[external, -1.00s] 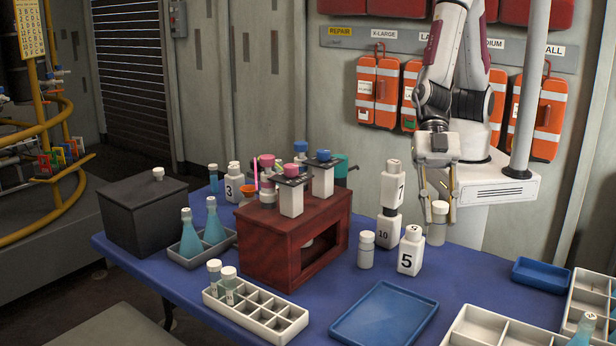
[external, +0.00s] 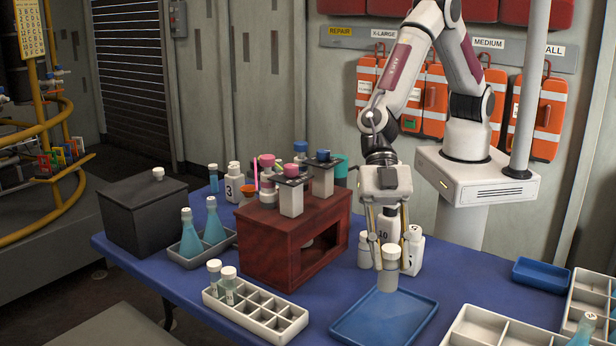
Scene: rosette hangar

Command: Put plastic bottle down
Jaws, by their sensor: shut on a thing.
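My gripper (external: 390,260) is shut on a plastic bottle (external: 389,277), with a finger on either side of its white cap. The bottle is grey and translucent and hangs upright. In the external view it overlaps the back part of the blue tray (external: 370,325). I cannot tell whether its base touches the tray or is held a little above it.
Behind the held bottle stand a similar capped bottle (external: 364,252), a white bottle marked 10 (external: 384,222) and another white bottle (external: 416,255), close together. A red-brown wooden box (external: 270,250) stands left. A white divided rack (external: 262,322) is at front left. A smaller blue tray (external: 541,275) lies right.

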